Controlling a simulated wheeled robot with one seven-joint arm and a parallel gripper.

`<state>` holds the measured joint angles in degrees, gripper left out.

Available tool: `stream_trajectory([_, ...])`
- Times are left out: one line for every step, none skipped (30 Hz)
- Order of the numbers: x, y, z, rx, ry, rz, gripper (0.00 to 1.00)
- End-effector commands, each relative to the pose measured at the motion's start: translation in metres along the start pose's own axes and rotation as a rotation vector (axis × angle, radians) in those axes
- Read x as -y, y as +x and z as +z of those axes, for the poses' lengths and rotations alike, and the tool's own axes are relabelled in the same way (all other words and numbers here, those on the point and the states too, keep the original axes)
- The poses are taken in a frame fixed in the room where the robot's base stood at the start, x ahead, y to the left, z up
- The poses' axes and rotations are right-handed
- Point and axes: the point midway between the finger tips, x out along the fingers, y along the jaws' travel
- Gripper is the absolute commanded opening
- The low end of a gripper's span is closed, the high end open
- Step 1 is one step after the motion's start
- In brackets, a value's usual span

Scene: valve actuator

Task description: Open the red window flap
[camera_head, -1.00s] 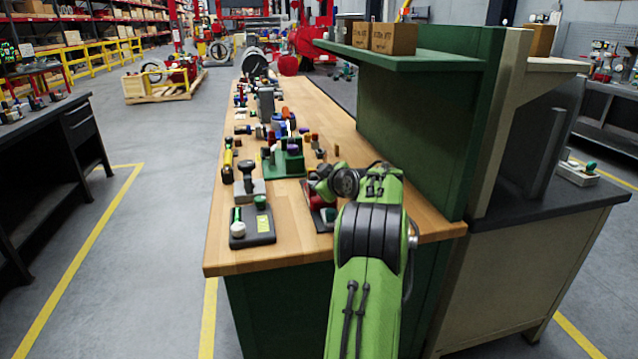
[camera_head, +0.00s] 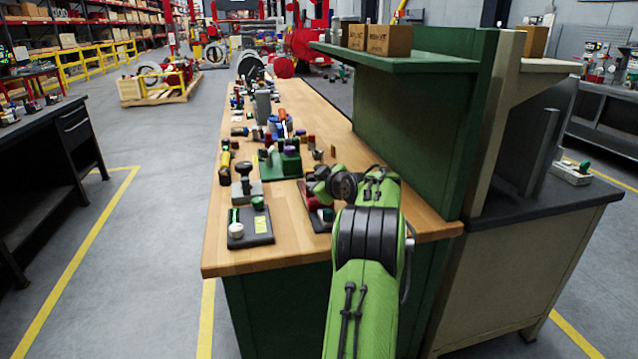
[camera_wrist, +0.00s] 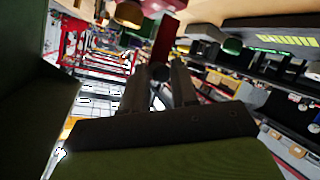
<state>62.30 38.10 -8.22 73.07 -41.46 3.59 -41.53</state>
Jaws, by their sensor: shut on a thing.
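The red window flap (camera_wrist: 165,42) shows in the wrist view as a narrow red panel just beyond my fingertips. My gripper (camera_wrist: 159,76) is shut on a small dark rounded piece at the near end of the flap. This looks like the flap's knob, but the piece is dim and partly covered by the fingers. In the head view, a red part of the device (camera_head: 311,196) on a dark base shows just left of my green arm. My arm hides the rest of that device and my gripper there.
The wooden bench (camera_head: 235,257) carries several fixtures. A dark plate with knobs (camera_head: 251,226) and a grey block with a black knob (camera_head: 246,184) stand left of the red device. A green block (camera_head: 279,163) is behind it. The green shelf panel (camera_head: 415,135) rises to the right.

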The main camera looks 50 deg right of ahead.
Motion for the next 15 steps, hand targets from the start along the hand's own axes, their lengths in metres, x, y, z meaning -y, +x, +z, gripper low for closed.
stream_trajectory([0.0180, 0.0082, 0.0067, 0.013, 0.013, -0.048, 0.00])
stream_trajectory([0.0180, 0.0082, 0.0067, 0.013, 0.013, -0.048, 0.00])
stream_trajectory([0.0180, 0.0082, 0.0067, 0.013, 0.013, -0.048, 0.00])
stream_trajectory([0.0180, 0.0082, 0.0067, 0.013, 0.013, -0.048, 0.00])
stream_trajectory([0.0180, 0.0082, 0.0067, 0.013, 0.013, -0.048, 0.00])
stream_trajectory([0.0180, 0.0082, 0.0067, 0.013, 0.013, -0.048, 0.00])
stream_trajectory([0.0180, 0.0082, 0.0067, 0.013, 0.013, -0.048, 0.00])
stream_trajectory([0.0180, 0.0082, 0.0067, 0.013, 0.013, -0.048, 0.00])
stream_trajectory([0.0180, 0.0082, 0.0067, 0.013, 0.013, -0.048, 0.00])
stream_trajectory([0.0180, 0.0082, 0.0067, 0.013, 0.013, -0.048, 0.31])
stream_trajectory([0.0180, 0.0081, 0.0067, 0.013, 0.013, -0.048, 0.36])
stream_trajectory([0.0179, 0.0081, 0.0067, 0.013, 0.013, -0.048, 0.42])
stream_trajectory([0.0177, 0.0080, 0.0068, 0.014, 0.013, -0.048, 0.47])
stream_trajectory([0.0176, 0.0079, 0.0069, 0.014, 0.013, -0.047, 0.50])
stream_trajectory([0.0174, 0.0079, 0.0070, 0.014, 0.013, -0.047, 0.50])
